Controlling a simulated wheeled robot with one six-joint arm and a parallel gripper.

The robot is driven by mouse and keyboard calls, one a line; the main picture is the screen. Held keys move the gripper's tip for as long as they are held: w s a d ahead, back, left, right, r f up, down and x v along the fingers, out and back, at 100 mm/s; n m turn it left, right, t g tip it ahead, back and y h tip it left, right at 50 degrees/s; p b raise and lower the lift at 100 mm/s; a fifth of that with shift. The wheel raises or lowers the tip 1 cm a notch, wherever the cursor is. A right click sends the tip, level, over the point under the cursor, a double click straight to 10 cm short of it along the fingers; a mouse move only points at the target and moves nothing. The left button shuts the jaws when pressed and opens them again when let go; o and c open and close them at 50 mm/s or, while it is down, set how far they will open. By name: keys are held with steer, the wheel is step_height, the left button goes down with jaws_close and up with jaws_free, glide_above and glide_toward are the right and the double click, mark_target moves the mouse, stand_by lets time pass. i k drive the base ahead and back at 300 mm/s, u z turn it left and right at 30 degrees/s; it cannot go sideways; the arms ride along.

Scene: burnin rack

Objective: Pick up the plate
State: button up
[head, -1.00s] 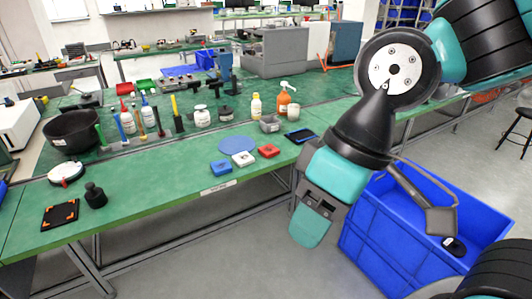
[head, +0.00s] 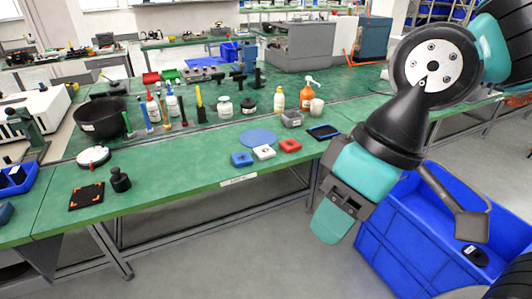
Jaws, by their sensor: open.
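A flat round blue plate (head: 258,138) lies on the green table (head: 180,172), behind a row of small blue, white and red blocks. A flat black square plate with orange corners (head: 87,196) lies near the table's left front edge. I cannot tell from the pictures which of the two the task means. My gripper (head: 334,218) hangs in front of the table's right part, above the floor, apart from both plates. It is open, and I see nothing in it. Its far finger is mostly hidden.
The blue block (head: 242,159), white block (head: 264,152) and red block (head: 290,146) stand near the front edge. A black weight (head: 120,180) stands beside the black plate. Bottles and tools line the back. A blue crate (head: 400,238) stands on the floor at right.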

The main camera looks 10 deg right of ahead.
mark_target(264, 152)
steer(key=u, duration=0.45)
steer(key=i, duration=1.2)
steer(key=z, duration=0.7)
